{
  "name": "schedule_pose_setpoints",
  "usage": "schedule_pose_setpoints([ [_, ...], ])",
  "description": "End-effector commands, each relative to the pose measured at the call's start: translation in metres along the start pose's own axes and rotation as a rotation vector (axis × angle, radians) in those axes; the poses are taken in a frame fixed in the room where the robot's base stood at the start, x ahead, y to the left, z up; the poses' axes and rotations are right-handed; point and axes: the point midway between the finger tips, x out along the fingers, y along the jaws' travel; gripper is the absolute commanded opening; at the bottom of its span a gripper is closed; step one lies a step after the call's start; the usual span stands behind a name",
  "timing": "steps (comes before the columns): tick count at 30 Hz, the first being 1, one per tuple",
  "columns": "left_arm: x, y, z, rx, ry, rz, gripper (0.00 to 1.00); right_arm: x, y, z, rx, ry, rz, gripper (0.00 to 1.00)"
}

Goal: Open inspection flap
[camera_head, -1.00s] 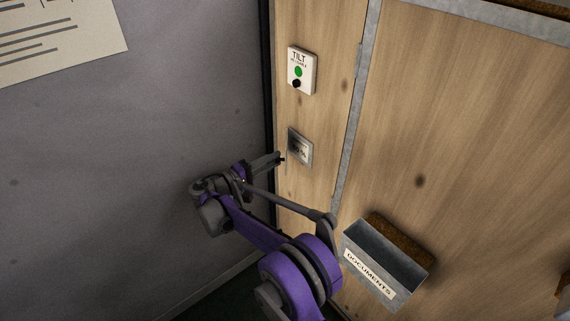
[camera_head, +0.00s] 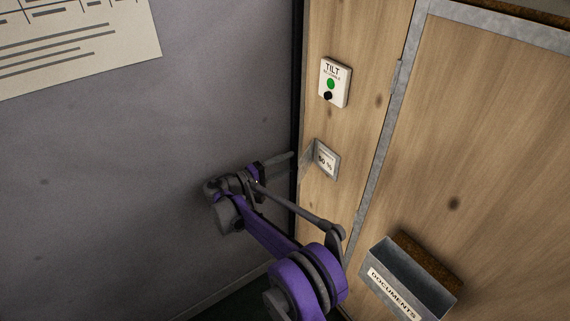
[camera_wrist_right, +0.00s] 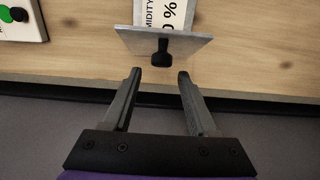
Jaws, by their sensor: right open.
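The inspection flap (camera_head: 307,156) is a small grey plate on the wooden panel. It stands swung out to the left, and a white label reading "90 %" (camera_head: 327,161) shows behind it. In the right wrist view the flap (camera_wrist_right: 190,44) is seen nearly edge-on, with a dark knob (camera_wrist_right: 162,54) on its near face and the label (camera_wrist_right: 170,14) beyond. My right gripper (camera_head: 292,162) is just left of the flap. In the wrist view its fingers (camera_wrist_right: 160,74) are open and apart, with the knob just ahead of the gap. My left gripper is out of view.
A tilt box (camera_head: 335,82) with a green light and black knob is above the flap. A metal documents holder (camera_head: 411,280) is mounted at the lower right. A grey wall (camera_head: 150,170) with a paper sheet (camera_head: 80,45) lies left of the panel.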

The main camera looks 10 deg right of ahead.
Motion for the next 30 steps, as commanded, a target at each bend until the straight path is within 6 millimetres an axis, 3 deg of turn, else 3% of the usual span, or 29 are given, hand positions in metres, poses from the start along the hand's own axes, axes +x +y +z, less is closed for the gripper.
schedule_pose_setpoints([
  [8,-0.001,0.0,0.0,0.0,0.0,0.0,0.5,-0.009,0.0,0.0,0.0,0.0,0.0,0.59],
  [21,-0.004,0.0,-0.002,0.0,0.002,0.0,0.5,-0.09,0.0,-0.001,0.0,0.002,-0.001,0.59],
  [30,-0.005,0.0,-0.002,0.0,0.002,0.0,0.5,-0.108,0.0,0.0,-0.001,-0.001,0.0,0.59],
])
